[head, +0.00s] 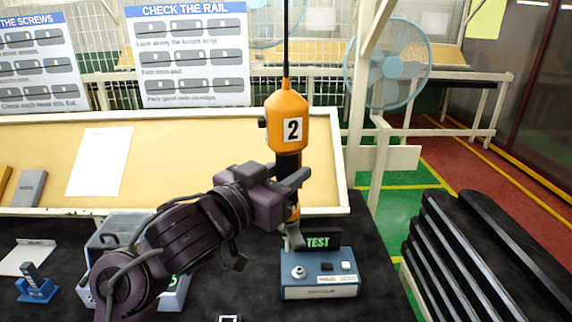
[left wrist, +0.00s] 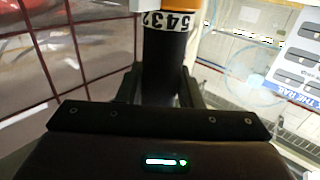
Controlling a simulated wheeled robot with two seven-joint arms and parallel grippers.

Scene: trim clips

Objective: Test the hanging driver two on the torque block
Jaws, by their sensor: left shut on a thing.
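The hanging driver two (head: 288,112) is orange with a white "2" label and hangs upright from a dark cable. My left gripper (head: 292,182) is shut around its dark lower grip. In the left wrist view the driver's black grip (left wrist: 165,75) stands between my two fingers (left wrist: 162,88), below a white number band. The torque block (head: 320,285) is a blue and white box with a "TEST" sign (head: 318,242), on the dark table below the driver. The driver's lower tip is above the block's left part; I cannot tell whether they touch. My right gripper is not in view.
A grey box (head: 112,235) stands partly behind my left arm. A small blue stand (head: 37,288) is at the far left. Several dark trim strips (head: 460,255) lie at the right. A tilted tan board (head: 200,155) with a paper sheet (head: 100,160) rises behind.

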